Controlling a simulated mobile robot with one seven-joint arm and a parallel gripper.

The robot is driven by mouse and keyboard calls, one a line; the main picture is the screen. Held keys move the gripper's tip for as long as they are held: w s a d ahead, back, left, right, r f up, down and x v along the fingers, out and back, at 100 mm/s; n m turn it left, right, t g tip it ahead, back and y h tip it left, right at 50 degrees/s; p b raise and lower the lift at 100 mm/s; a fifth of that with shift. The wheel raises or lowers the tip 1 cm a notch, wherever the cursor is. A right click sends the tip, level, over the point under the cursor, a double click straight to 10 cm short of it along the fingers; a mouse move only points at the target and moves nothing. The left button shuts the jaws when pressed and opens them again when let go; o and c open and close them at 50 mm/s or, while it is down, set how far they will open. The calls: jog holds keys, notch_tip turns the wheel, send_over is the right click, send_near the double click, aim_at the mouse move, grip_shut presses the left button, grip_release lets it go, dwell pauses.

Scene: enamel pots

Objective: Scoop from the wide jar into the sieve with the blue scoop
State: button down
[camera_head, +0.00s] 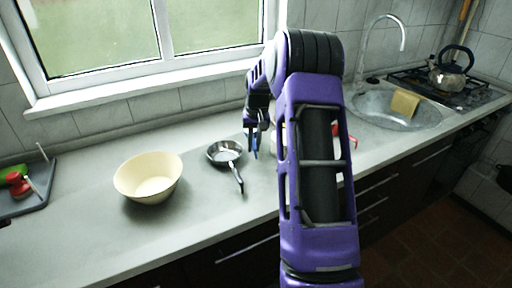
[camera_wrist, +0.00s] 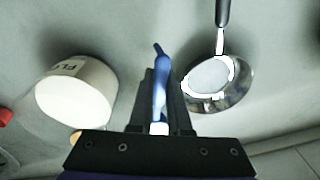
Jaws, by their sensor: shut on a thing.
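My gripper (camera_head: 253,142) is shut on the blue scoop (camera_wrist: 160,68), which sticks out past the fingertips (camera_wrist: 161,82) in the wrist view. I cannot make out anything in the scoop. The wide jar (camera_wrist: 76,96), white with dark lettering on its side, stands left of my gripper in the wrist view; my arm hides most of it in the head view. The sieve (camera_head: 224,153), a round shiny metal dish with a long dark handle, lies on the counter left of my gripper. It shows right of the scoop in the wrist view (camera_wrist: 240,88), with a pale round patch inside.
A cream bowl (camera_head: 148,180) stands left of the sieve. A dark tray (camera_head: 30,190) with red and green things is at the far left. A sink (camera_head: 395,110) and a stove with a kettle (camera_head: 452,66) are at the right. A red thing (camera_head: 352,142) shows beside my arm.

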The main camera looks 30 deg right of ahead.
jog(key=shift+s+a+f+h+b, duration=0.15)
jog(key=shift+a+h+b, duration=0.35)
jog(key=shift+b, duration=0.35)
jog(key=shift+w+a+f+h+b, duration=0.15)
jog(key=shift+a+h+b, duration=0.35)
jog(key=shift+b, duration=0.3)
jog(key=shift+s+a+r+t+h+b, duration=0.2)
jog(key=shift+a+r+t+h+b, duration=0.1)
jog(key=shift+a+r+h+b, duration=0.6)
jog(key=shift+d+f+b, duration=0.1)
jog(key=shift+f+b, duration=0.2)
jog(key=shift+b, duration=0.25)
jog(key=shift+s+a+h+b, duration=0.1)
jog(key=shift+a+h+b, duration=0.1)
jog(key=shift+h+b, duration=0.35)
